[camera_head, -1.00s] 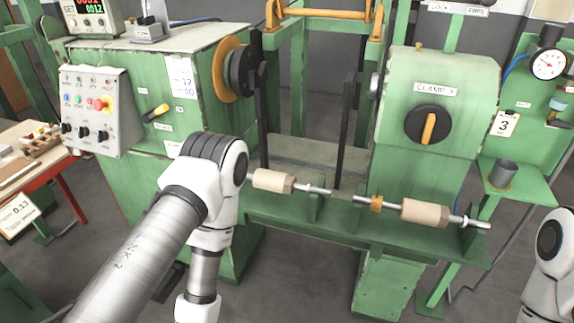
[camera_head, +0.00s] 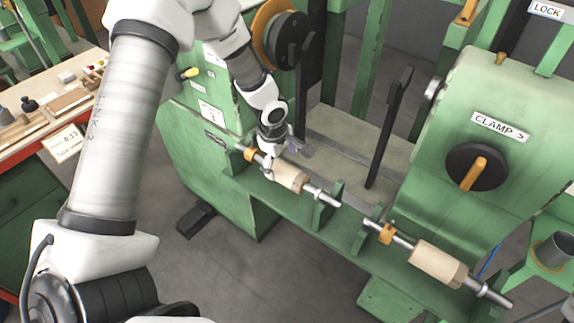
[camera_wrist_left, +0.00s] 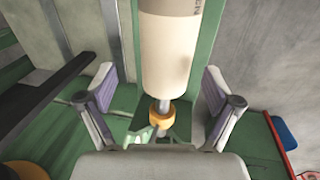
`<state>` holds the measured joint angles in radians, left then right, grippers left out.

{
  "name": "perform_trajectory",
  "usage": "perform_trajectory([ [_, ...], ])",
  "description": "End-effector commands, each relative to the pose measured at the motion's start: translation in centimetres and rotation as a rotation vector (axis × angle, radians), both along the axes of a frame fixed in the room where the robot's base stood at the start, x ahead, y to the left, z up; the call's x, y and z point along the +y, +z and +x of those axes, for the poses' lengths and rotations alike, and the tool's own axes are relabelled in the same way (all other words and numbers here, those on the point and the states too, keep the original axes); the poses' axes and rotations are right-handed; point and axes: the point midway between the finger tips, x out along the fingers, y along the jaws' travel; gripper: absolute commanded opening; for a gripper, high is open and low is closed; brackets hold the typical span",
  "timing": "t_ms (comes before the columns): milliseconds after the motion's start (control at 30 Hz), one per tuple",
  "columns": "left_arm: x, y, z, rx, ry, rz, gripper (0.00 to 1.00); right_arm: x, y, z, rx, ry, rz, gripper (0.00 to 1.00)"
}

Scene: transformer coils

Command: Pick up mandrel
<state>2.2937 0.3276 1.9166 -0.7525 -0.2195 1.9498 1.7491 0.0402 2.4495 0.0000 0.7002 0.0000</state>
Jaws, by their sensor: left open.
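Two mandrels lie in a row on the green machine's rail, each a pale wooden cylinder on a steel shaft with an orange collar. The left mandrel (camera_head: 288,177) is under my left gripper (camera_head: 284,158). The right mandrel (camera_head: 436,262) lies apart at the right. In the left wrist view my left gripper (camera_wrist_left: 158,92) is open, its grey pads on either side of the left mandrel (camera_wrist_left: 172,52) and its orange collar (camera_wrist_left: 160,115). Gaps show between pads and mandrel. The hand hides part of the shaft. My right gripper is out of view.
A green upright bracket (camera_head: 327,207) stands beside the left mandrel. Two dark posts rise behind the rail, one (camera_head: 390,130) right of the gripper. The clamp housing (camera_head: 500,130) is at the right, a wooden-topped bench (camera_head: 50,113) at the left.

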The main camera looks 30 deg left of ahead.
Motion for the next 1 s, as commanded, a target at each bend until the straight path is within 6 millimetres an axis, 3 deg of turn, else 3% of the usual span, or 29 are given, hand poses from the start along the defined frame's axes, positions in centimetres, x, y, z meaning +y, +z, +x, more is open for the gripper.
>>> perform_trajectory([
  [133, -0.3, -2.1, 0.2, 0.005, -0.002, 0.001, 0.9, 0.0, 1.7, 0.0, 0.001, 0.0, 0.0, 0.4],
  [267, -0.3, -4.3, 0.6, 0.003, -0.001, -0.001, 0.9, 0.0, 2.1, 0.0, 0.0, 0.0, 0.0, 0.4],
  [500, -0.3, -4.7, 0.8, -0.001, -0.001, -0.002, 0.9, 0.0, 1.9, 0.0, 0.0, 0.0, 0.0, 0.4],
  [700, -0.3, -4.7, 0.7, 0.0, -0.001, -0.002, 0.2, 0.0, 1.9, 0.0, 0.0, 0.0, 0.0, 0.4],
  [767, -0.3, -4.7, 0.7, 0.001, -0.001, -0.002, 0.0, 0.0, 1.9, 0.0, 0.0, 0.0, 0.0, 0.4],
  [1000, -0.3, -4.6, 0.7, 0.001, 0.0, -0.002, 0.0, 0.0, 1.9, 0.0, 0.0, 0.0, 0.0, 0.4],
])
